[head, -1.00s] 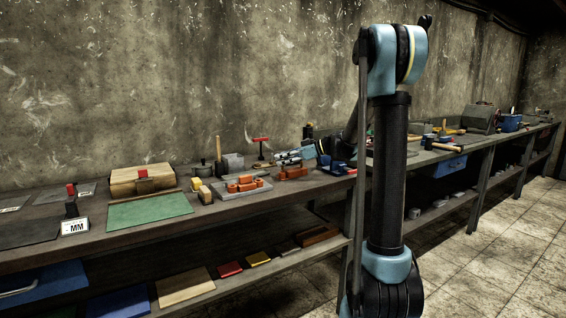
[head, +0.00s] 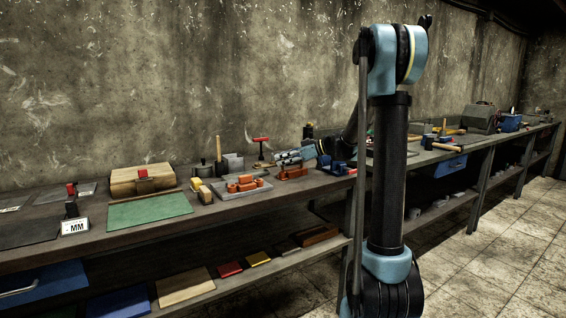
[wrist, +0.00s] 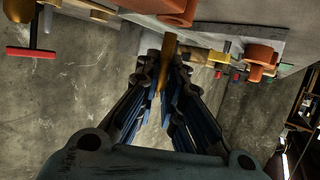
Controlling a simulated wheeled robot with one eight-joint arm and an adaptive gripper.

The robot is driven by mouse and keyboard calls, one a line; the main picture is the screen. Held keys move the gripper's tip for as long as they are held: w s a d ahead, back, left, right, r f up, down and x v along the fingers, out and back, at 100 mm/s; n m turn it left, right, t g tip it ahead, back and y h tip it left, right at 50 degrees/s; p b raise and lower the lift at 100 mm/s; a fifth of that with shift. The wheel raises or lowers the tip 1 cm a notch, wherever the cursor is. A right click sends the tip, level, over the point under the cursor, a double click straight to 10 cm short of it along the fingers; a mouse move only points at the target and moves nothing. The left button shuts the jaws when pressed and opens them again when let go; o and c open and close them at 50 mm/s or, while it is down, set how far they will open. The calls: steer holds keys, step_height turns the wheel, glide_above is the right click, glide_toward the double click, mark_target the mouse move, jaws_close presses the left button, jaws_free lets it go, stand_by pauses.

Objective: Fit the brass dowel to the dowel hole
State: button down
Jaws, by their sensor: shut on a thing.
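My gripper (wrist: 170,65) is shut on the brass dowel (wrist: 167,52) in the wrist view, with the dowel's upper part standing out between the fingertips. In the head view my gripper (head: 278,157) is above the bench, to the right of an orange part on a grey plate (head: 262,187). The wrist view shows orange parts (wrist: 262,54) on this plate (wrist: 225,27), to the right of the dowel. Another orange part (wrist: 178,10) is close to the dowel's end; I cannot tell whether they touch. The dowel hole cannot be made out.
A red-topped tool (head: 261,140) stands behind the plate and also shows in the wrist view (wrist: 31,53). A second orange part (head: 291,173) sits beside the plate.

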steer(key=shift+f, duration=1.35)
steer(key=c, duration=1.6)
jaws_free()
steer(key=shift+c, duration=0.2)
steer(key=v, duration=1.2)
steer(key=shift+f, duration=0.1)
